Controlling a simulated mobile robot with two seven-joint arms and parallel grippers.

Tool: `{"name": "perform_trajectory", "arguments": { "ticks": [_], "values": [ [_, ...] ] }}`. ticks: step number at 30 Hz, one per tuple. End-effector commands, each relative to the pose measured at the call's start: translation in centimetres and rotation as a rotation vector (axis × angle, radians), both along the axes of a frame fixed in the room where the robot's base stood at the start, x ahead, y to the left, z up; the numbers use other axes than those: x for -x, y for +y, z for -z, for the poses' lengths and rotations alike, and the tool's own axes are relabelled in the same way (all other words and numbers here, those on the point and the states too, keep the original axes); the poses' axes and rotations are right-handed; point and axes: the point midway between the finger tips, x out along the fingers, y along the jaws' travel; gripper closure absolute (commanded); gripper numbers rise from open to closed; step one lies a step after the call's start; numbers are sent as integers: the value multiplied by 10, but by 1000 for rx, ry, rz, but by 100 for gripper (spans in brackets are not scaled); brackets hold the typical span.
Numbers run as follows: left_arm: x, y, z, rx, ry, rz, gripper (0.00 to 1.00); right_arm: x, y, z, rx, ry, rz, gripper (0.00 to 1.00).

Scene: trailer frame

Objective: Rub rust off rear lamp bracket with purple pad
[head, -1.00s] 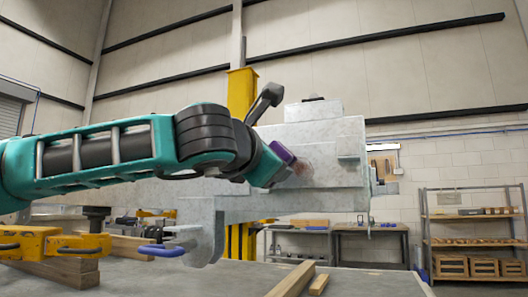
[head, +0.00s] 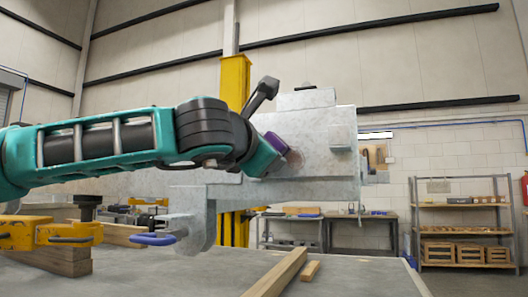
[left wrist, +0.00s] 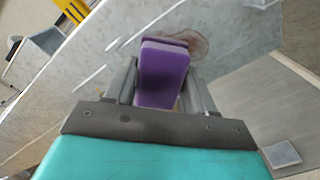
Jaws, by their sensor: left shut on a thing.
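The purple pad (left wrist: 163,72) is held between the fingers of my left gripper (left wrist: 165,85); in the head view the pad (head: 276,142) shows at the arm's end. The grey metal rear lamp bracket (head: 325,165) stands over the table. A brown rust patch (left wrist: 198,47) lies on its plate, at and beyond the pad's far end; it also shows in the head view (head: 294,160), just right of the pad. The pad's tip is at the plate and overlaps the patch's edge; I cannot tell whether it presses on it. My right gripper is not in view.
A yellow clamp (head: 50,233) with wooden blocks (head: 75,262) is at the left of the table. A blue-handled clamp (head: 152,239) is at the bracket's lower end. Loose wood strips (head: 277,273) lie in front. Shelves (head: 465,220) stand far right.

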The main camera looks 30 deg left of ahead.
Motion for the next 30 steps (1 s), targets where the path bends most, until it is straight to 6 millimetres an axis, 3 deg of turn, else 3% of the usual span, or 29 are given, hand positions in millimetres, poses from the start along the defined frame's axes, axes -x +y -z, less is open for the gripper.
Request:
{"name": "perform_trajectory", "arguments": {
  "ticks": [24,30],
  "values": [
    [-16,4,0,0,0,0,70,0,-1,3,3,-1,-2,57],
    [-17,-5,2,-3,-1,1,70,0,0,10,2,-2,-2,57]
  ]
}}
